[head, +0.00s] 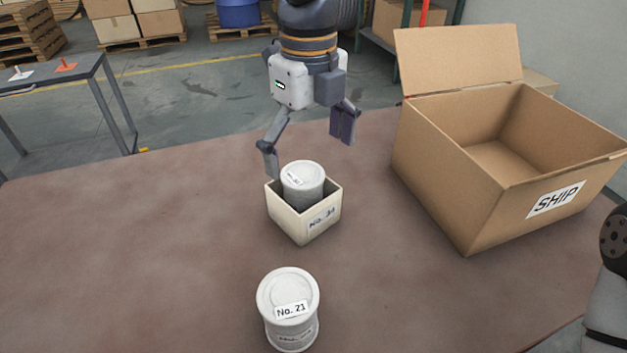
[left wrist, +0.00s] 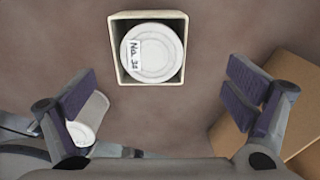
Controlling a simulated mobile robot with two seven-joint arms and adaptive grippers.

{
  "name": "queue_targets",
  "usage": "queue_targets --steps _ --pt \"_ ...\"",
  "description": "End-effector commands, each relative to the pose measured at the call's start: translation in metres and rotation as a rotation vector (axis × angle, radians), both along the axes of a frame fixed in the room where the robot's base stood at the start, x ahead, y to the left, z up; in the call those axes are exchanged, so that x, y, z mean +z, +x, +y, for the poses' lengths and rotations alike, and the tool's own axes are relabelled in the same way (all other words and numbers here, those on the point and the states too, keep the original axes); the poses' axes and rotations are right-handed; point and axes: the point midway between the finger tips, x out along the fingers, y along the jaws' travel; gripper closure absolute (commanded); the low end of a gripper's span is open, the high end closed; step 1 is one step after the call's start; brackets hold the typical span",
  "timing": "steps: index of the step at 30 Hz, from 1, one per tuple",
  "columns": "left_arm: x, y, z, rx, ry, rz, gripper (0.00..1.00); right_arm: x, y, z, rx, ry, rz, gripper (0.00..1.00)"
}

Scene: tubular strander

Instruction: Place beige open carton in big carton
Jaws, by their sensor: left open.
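The small beige open carton (head: 322,222) stands upright on the table, with a white lidded can (head: 303,178) inside it. In the left wrist view, the carton (left wrist: 119,60) is near the top centre, around the can (left wrist: 155,52). The big carton (head: 437,181), marked SHIP, stands open to the right with its back flap raised; it looks empty inside. Part of it shows in the left wrist view (left wrist: 295,75). My left gripper (head: 308,146) is open and empty, above and slightly behind the small carton. My right gripper is out of view.
A second white can (head: 290,310), labelled No. 21, stands on the table in front of the small carton. The table (head: 120,240) is clear on the left. A grey side table (head: 60,82) stands beyond its far left edge.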

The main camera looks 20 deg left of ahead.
Motion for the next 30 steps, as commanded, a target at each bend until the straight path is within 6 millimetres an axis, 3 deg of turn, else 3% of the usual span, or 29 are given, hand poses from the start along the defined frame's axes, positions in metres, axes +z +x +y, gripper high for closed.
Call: queue_targets --steps 3,15,24,30 --pt "-0.031 -0.001 0.001 -0.002 0.002 0.009 0.03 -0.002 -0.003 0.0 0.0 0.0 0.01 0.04" --pt "-0.096 -0.004 0.008 -0.002 0.002 0.006 0.03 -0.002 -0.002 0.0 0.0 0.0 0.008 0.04" --pt "-0.106 -0.003 0.008 -0.001 0.001 0.0 0.03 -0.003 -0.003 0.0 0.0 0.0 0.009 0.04" --pt "-0.105 -0.004 0.008 -0.001 0.001 0.0 0.46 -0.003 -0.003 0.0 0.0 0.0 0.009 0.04"
